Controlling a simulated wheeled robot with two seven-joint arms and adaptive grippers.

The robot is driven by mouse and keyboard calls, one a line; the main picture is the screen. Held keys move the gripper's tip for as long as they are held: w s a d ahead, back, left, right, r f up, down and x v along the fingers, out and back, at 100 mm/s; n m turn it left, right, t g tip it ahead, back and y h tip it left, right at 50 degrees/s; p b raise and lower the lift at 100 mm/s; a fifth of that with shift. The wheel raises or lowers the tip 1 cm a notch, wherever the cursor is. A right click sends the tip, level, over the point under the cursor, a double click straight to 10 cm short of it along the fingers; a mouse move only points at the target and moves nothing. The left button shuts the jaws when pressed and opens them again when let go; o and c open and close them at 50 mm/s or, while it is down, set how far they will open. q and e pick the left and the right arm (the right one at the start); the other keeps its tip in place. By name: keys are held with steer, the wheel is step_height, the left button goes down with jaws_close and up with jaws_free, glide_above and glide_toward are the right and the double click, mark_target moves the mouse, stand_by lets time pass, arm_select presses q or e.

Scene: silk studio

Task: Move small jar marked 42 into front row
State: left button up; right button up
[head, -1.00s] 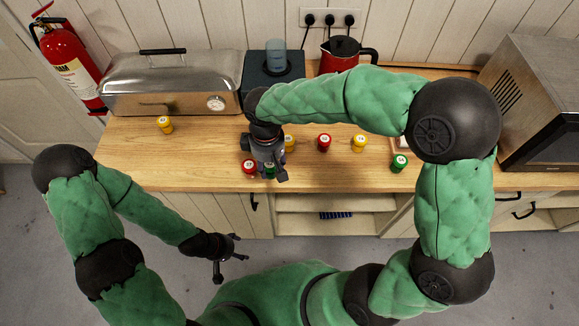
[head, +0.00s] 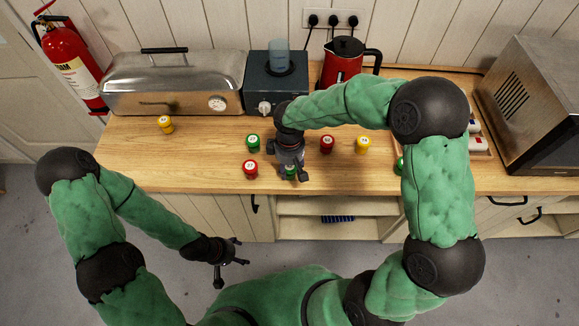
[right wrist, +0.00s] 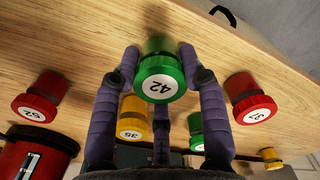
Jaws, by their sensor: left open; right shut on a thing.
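The small green jar marked 42 (right wrist: 160,80) is between the fingers of my right gripper (right wrist: 160,88) in the right wrist view. In the head view, my right gripper (head: 290,168) is low over the front part of the counter, shut on this green jar (head: 290,173), which is mostly hidden. I cannot tell whether the jar touches the wood. A red jar (head: 250,169) stands to its left near the front edge. My left gripper (head: 229,252) is open and empty, in front of the counter.
Behind stand a green jar (head: 253,143), a red jar marked 52 (head: 326,144) and a yellow jar (head: 362,145). A yellow jar marked 35 (right wrist: 132,118) shows in the wrist view. Another green jar (head: 399,166) is partly behind my right arm. A red kettle (head: 342,64) stands at the back.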

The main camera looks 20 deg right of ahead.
steer(key=o, duration=1.2)
steer(key=shift+r, duration=0.25)
step_height(320, 180, up, 12)
steer(key=shift+f+p, duration=0.1)
steer(key=shift+p, duration=1.05)
